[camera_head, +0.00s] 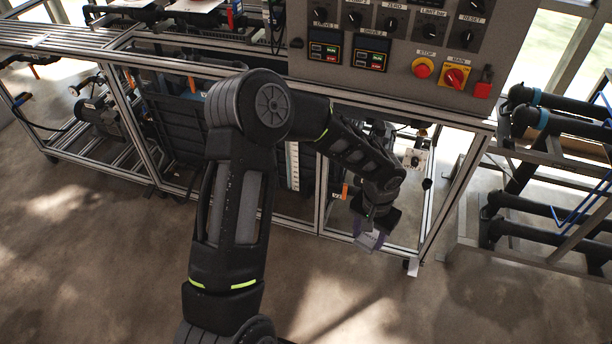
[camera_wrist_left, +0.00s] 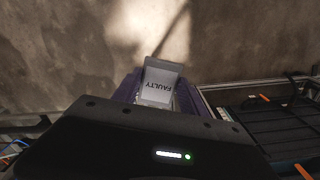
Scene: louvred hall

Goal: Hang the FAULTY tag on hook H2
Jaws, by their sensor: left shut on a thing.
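The FAULTY tag (camera_wrist_left: 158,83) is a pale card with dark lettering, upside down in the left wrist view. My left gripper (camera_wrist_left: 157,101) is shut on it, with a purplish finger on each side. In the head view my left gripper (camera_head: 372,228) hangs low in front of the metal frame, below the control panel. The tag there is small and hard to tell from the fingers. I cannot make out hook H2 or its label in either view. My right gripper is not in view.
The control panel (camera_head: 400,45) has knobs, two small displays and a red stop button (camera_head: 422,68). Below it is an aluminium frame (camera_head: 320,185) with dark crates. A rack of black pipes (camera_head: 560,115) stands at the right. The floor in front is clear.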

